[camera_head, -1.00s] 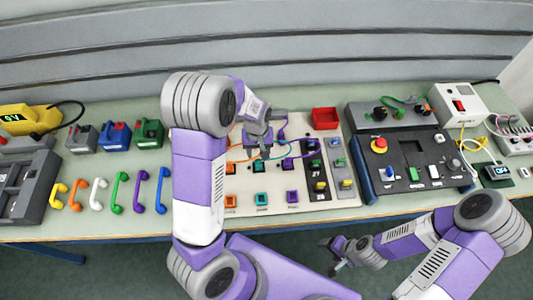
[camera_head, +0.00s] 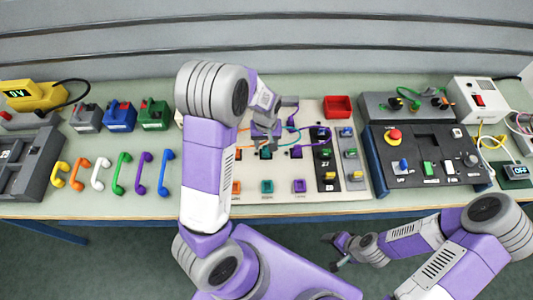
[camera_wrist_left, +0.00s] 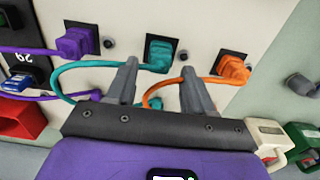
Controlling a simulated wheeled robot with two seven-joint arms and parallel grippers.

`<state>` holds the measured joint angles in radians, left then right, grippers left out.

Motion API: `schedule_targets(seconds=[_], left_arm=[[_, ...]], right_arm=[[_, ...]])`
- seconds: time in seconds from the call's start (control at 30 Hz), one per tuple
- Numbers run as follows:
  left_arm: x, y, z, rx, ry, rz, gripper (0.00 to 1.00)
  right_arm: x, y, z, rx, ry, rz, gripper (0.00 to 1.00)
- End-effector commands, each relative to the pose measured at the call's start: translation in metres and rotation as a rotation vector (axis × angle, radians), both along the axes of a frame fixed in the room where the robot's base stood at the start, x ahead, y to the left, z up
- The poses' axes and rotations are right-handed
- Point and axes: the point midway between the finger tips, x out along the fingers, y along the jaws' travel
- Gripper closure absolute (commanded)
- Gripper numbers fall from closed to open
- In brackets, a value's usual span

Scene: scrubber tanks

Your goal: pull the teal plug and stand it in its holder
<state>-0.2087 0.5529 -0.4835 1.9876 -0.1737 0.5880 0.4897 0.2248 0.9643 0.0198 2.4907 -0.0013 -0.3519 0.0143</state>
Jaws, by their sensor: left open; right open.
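The teal plug (camera_wrist_left: 158,52) sits in a dark square socket on the pale panel (camera_wrist_left: 205,20) in the left wrist view, with a teal cable leaving it. My left gripper (camera_wrist_left: 160,78) is open, its two fingers apart, just short of the plug. The fingers are empty. In the head view this gripper (camera_head: 267,143) hangs over the panel and partly covers the plug. A teal square holder (camera_head: 267,186) lies in the panel's front row, between an orange and a purple one. My right gripper (camera_head: 340,252) is open in front of the table, away from the panel.
A purple plug (camera_wrist_left: 76,42) and an orange plug (camera_wrist_left: 232,66) sit in sockets on either side, their cables near my fingers. A red bin (camera_head: 338,106) stands at the panel's back right. Several coloured handles (camera_head: 122,172) lie to the left. A dark control box (camera_head: 430,160) stands right.

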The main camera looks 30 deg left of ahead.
Motion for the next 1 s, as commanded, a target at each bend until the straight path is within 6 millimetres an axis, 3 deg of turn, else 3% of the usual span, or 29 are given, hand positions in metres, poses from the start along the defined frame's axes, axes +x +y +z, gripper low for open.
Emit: schedule_targets(seconds=[0.1,0.3,1.0], left_arm=[[-0.001,0.000,-0.023,0.000,0.002,0.000,0.48],[0.000,0.000,-0.039,-0.001,0.001,-0.001,0.48],[0.000,0.000,-0.039,-0.001,0.001,-0.001,0.48]], right_arm=[[0.000,0.000,-0.018,0.000,0.000,0.000,0.30],[0.000,0.000,-0.029,0.000,0.000,0.000,0.30],[0.000,0.000,-0.027,0.000,0.000,0.000,0.30]])
